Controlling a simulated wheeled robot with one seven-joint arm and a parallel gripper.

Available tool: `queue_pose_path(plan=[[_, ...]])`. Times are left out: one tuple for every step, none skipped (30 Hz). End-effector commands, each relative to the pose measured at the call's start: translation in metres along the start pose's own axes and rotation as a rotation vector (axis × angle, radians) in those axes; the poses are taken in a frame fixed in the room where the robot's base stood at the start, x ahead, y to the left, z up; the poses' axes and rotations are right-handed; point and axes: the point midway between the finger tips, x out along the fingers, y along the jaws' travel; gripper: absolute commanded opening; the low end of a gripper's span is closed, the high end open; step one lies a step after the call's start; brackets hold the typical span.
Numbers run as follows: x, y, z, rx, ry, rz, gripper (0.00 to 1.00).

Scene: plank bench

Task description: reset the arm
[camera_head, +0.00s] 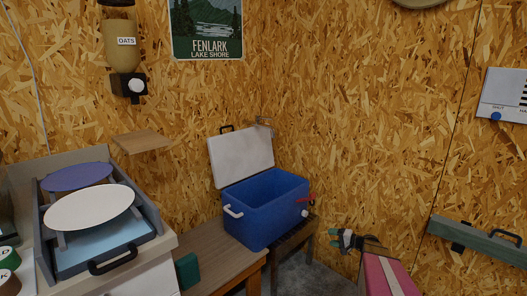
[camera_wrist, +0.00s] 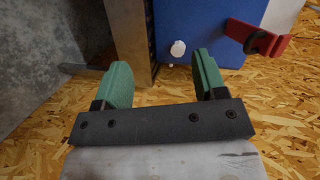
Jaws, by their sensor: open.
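My gripper (camera_head: 341,239) is open and empty, low in front of the right wall, to the right of the blue cooler (camera_head: 262,212). In the wrist view its two green fingers (camera_wrist: 163,80) stand apart with nothing between them. The cooler's blue side (camera_wrist: 185,22) shows beyond the fingers there, with a white knob (camera_wrist: 178,48) and a red fitting (camera_wrist: 258,40). The fingers look apart from the cooler, though the exact distance cannot be told. In the head view the cooler's white lid (camera_head: 241,157) stands open.
The cooler stands on a wooden bench (camera_head: 213,250) in the corner. A tray unit (camera_head: 150,222) with a white oval plate (camera_head: 90,207) is at left. A small wooden shelf (camera_head: 142,142) and an oats dispenser (camera_head: 119,45) hang above. A green-grey rail (camera_head: 478,243) is on the right wall.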

Motion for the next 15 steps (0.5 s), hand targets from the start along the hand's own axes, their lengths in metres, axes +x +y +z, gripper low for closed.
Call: queue_pose_path(plan=[[0.005, -0.008, 0.015, -0.005, -0.031, 0.031, 0.65], [0.009, -0.010, 0.022, -0.007, -0.051, 0.053, 0.65], [0.013, -0.014, 0.032, -0.010, -0.078, 0.085, 0.65], [0.017, -0.017, 0.041, -0.014, -0.100, 0.112, 0.65], [0.020, -0.021, 0.050, -0.018, -0.123, 0.141, 0.65], [0.024, -0.025, 0.062, -0.025, -0.155, 0.184, 0.65], [0.028, -0.029, 0.073, -0.030, -0.181, 0.219, 0.65], [0.031, -0.033, 0.086, -0.038, -0.210, 0.260, 0.65], [0.034, -0.038, 0.103, -0.049, -0.247, 0.320, 0.65], [0.035, -0.043, 0.116, -0.059, -0.275, 0.367, 0.65], [0.036, -0.047, 0.128, -0.071, -0.301, 0.416, 0.65], [0.037, -0.052, 0.144, -0.088, -0.334, 0.482, 0.65], [0.036, -0.055, 0.155, -0.101, -0.356, 0.531, 0.65], [0.035, -0.059, 0.166, -0.115, -0.376, 0.582, 0.65], [0.033, -0.064, 0.180, -0.137, -0.400, 0.648, 0.65]])
